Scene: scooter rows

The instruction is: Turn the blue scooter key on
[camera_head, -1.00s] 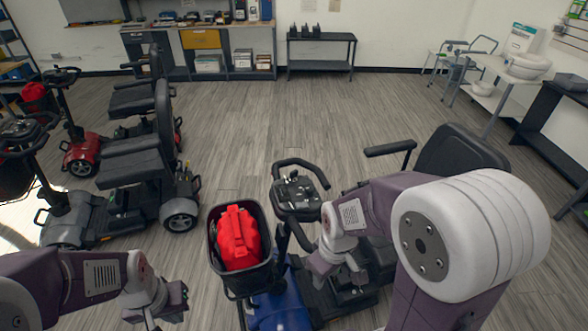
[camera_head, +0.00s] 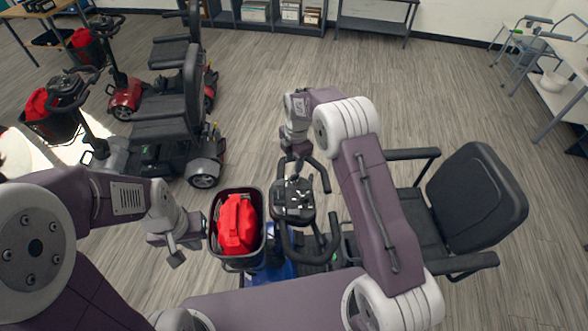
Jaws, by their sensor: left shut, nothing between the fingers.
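The blue scooter (camera_head: 281,268) stands below me, its blue body mostly hidden by my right arm and the basket. Its dark control console (camera_head: 293,203) sits between the looped handlebars. The key is too small to make out. My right gripper (camera_head: 293,155) is just beyond the console's far edge, pointing down; its fingers are too dark and small to read, and I cannot tell whether it touches the console. My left gripper (camera_head: 176,257) is shut and empty, to the left of the scooter's front basket (camera_head: 216,238).
A red bag (camera_head: 238,222) fills the basket. The scooter's black seat (camera_head: 475,200) is at the right. A dark grey scooter (camera_head: 170,140) and a red scooter (camera_head: 126,96) stand at the upper left. The wood-look floor beyond the console is clear.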

